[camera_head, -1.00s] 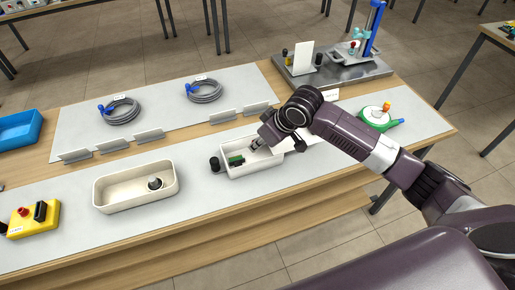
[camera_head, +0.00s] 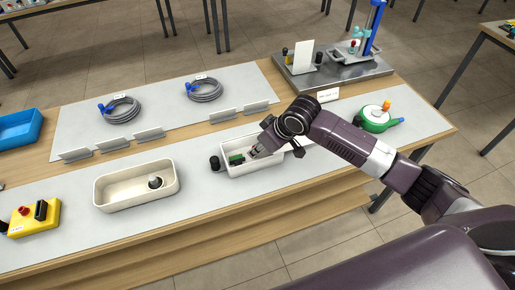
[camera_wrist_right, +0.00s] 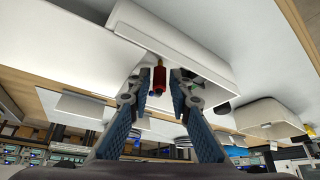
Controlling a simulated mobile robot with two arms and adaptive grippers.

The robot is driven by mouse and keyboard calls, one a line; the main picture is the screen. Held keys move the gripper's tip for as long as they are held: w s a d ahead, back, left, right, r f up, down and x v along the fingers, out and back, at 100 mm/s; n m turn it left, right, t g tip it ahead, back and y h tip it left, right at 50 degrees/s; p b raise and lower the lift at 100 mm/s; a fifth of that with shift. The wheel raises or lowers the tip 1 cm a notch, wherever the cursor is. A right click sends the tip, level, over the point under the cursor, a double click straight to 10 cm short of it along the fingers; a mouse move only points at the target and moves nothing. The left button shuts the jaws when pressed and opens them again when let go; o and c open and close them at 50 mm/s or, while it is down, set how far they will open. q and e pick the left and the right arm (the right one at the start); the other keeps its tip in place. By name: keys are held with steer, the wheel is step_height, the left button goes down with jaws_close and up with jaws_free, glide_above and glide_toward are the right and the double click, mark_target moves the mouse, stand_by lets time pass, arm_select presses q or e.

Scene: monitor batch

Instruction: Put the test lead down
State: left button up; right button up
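In the right wrist view a red, cylinder-shaped piece (camera_wrist_right: 159,78), likely part of the test lead, shows between the two fingertips of my right gripper (camera_wrist_right: 160,88). A gap shows on each side of it, so the fingers look open and apart from it. In the head view the red piece cannot be made out. A green item (camera_head: 236,159) lies in the tray's left part. My left gripper is not in view.
A black knob-like item (camera_head: 214,163) stands at the tray's left side. A larger cream tray (camera_head: 110,199) is further left, beside a yellow button box (camera_head: 33,220). Two coiled grey cables (camera_head: 122,110) lie behind. A green round device (camera_head: 375,119) is at the right.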

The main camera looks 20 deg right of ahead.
steer(key=v, duration=1.2)
steer(key=shift+b, duration=0.3)
